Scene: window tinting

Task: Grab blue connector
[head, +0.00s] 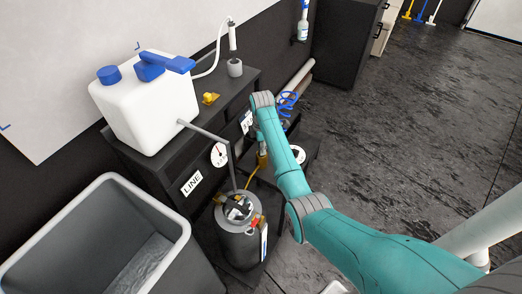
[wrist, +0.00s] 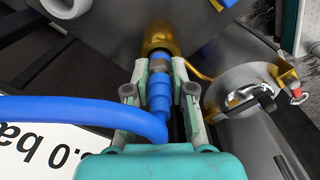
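The blue connector (wrist: 160,92) is stepped, with a grey collar at its far end. It lines up with a brass fitting (wrist: 157,38), and a blue hose (wrist: 85,108) curves from its near end to the left. My gripper (wrist: 161,66) has one finger on each side of the connector, with narrow gaps seeming to show between fingers and connector. The fingers look open around it, not clamped. In the head view my arm largely hides the gripper and connector; the brass fitting (head: 262,161) shows beside the arm, and the coiled blue hose (head: 288,101) is behind it.
A dark pressure pot (head: 240,240) with a red-handled valve stands near the fitting; its lid also shows in the wrist view (wrist: 235,85). A white jug (head: 145,110) sits on the black bench. A grey bin (head: 100,240) is at lower left. Open floor (head: 400,130) lies right.

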